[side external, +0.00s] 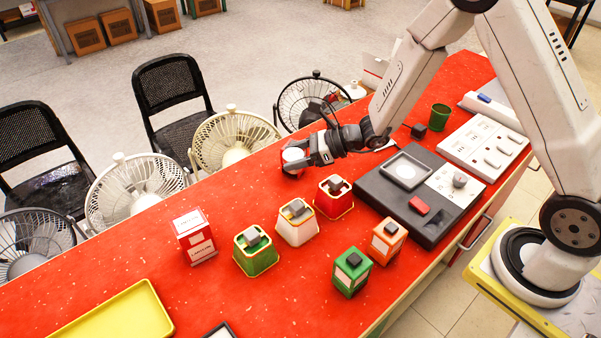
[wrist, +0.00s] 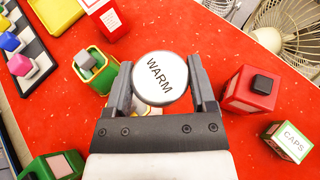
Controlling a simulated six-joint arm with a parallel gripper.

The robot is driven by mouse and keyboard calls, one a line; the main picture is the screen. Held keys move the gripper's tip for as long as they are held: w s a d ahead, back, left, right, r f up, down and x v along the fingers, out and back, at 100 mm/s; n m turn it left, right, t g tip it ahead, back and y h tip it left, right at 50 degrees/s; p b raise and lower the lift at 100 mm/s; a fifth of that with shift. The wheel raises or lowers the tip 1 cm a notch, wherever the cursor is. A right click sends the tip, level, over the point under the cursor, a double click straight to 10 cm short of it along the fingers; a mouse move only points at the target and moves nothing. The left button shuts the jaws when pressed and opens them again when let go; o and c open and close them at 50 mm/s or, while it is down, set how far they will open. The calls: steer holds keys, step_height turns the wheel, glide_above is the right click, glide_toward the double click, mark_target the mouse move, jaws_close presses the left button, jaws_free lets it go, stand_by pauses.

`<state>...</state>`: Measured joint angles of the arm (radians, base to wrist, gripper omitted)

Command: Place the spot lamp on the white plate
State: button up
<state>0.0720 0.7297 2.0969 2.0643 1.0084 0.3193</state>
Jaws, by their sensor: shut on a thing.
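My gripper (side external: 296,157) is shut on a round white disc-topped thing, which I take for the spot lamp. The word WARM shows on its top in the wrist view (wrist: 160,76), where the two fingers flank it. In the side view the white top of the lamp (side external: 293,154) shows at the fingertips, over the far part of the red table; its lower part is mostly hidden. A pale round disc in a grey square frame (side external: 406,170), on a dark panel right of my gripper, may be the white plate. The lamp is well apart from it.
On the red table (side external: 130,255) stand a red pot (side external: 334,207), white pot (side external: 297,234), green pot (side external: 254,259), small green box (side external: 352,280) and orange box (side external: 386,248). Fans line the far edge.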

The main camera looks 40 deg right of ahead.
steer(key=s+d+m+t+h, duration=0.1)
steer(key=s+d+m+h, duration=0.15)
steer(key=d, duration=0.75)
steer(key=s+d+m+t+h, duration=0.2)
steer(key=s+d, duration=0.2)
steer(key=d, duration=0.7)
steer(key=s+d+m+t+h, duration=0.1)
steer(key=s+d+m+h, duration=0.15)
steer(key=d, duration=0.75)
steer(key=shift+n+y, duration=0.3)
steer(key=shift+y, duration=0.1)
steer(key=w+d+f, duration=0.1)
steer(key=w+f, duration=0.1)
steer(key=w, duration=0.2)
steer(key=w+d+f, duration=0.2)
steer(key=w+f, duration=0.1)
steer(key=w+d+f, duration=0.2)
steer(key=w, duration=0.2)
steer(key=shift+w+d+f, duration=0.2)
steer(key=shift+w+f, duration=0.1)
steer(key=shift+f, duration=0.05)
steer(key=shift+w+d+f, duration=0.15)
steer(key=shift+w+f, duration=0.15)
steer(key=shift+f, duration=0.1)
steer(key=shift+w+d+f, duration=0.1)
steer(key=shift+w+f, duration=0.2)
steer(key=shift+f, duration=1.5)
steer(key=shift+f, duration=0.15)
